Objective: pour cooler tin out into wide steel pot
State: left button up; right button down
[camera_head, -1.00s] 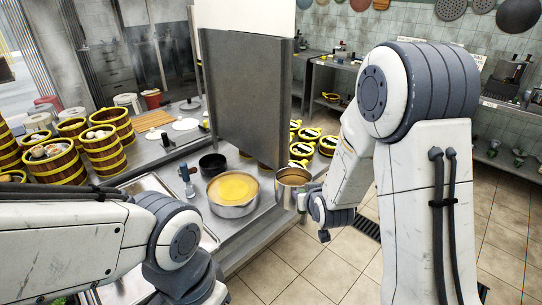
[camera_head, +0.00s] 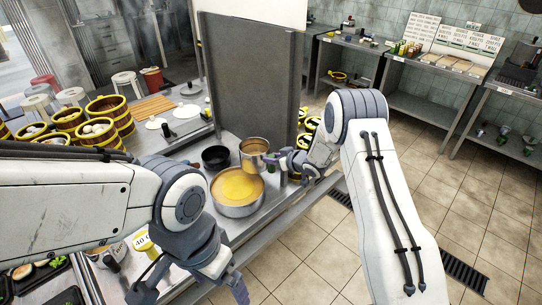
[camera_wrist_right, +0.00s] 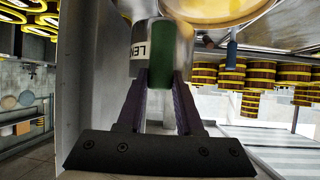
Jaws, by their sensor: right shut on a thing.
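The steel cooler tin (camera_head: 253,147) has brownish contents at its open top. It is held beside and above the back right rim of the wide steel pot (camera_head: 238,211), looking about upright. The pot stands on the counter and holds something yellow. My right gripper (camera_head: 285,162) is shut on the tin from the right.
A small black pot (camera_head: 215,157) stands behind the wide pot. A tall steel panel (camera_head: 250,80) rises behind them. Bamboo steamers (camera_head: 110,108) stand at the back left, and black-and-yellow round items lie right of the panel. Open tiled floor (camera_head: 320,245) lies to the right.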

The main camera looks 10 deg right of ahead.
jog(key=shift+w+a+f+n+y, duration=0.15)
jog(key=shift+w+f+n+y, duration=0.15)
jog(key=shift+f, duration=0.2)
jog(key=shift+w+a+f+n+y, duration=0.2)
jog(key=shift+w+f+n, duration=0.1)
jog(key=shift+f, duration=0.15)
